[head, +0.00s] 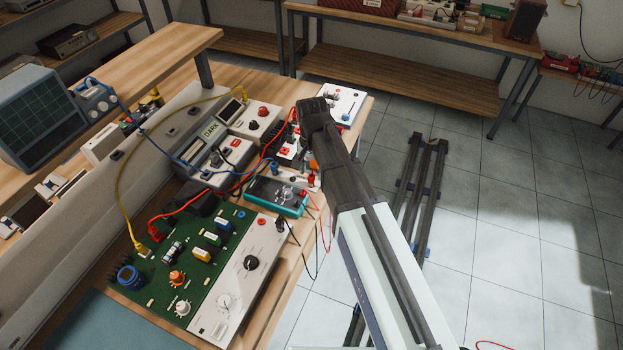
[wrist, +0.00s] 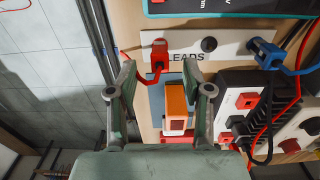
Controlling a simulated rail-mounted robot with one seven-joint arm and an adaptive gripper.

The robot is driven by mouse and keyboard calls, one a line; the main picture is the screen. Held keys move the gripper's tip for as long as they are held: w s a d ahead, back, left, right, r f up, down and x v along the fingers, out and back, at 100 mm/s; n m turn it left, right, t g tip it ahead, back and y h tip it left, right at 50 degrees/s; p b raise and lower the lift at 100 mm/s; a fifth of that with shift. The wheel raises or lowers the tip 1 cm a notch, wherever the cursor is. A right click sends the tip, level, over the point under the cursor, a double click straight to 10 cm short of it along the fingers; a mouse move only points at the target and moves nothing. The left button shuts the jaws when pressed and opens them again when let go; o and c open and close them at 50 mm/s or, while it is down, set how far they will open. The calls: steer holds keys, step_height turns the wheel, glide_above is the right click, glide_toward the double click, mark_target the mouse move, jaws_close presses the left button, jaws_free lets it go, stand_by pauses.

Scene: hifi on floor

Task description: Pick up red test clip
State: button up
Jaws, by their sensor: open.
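The red test clip (wrist: 160,56) stands on a pale strip marked LEADS (wrist: 196,56), with a red wire curling down from it. In the head view a small red clip (head: 311,180) shows at the right end of that strip, near the bench edge. My gripper (wrist: 159,70) is open and empty. In the wrist view the red clip lies just beyond and between the fingertips, with no visible contact. In the head view my gripper (head: 313,118) is over the bench's right side and its fingertips are hard to make out.
A blue clip (wrist: 265,52) and a black one (wrist: 209,44) share the strip. An orange and white block (wrist: 176,108) lies under the fingers. A teal multimeter (head: 276,196), a green circuit board (head: 190,250) and loose wires crowd the bench.

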mark_target(311, 176)
steer(key=shift+s+f+p, duration=0.15)
steer(key=shift+f+p, duration=0.45)
steer(key=shift+f, duration=1.3)
jaws_close()
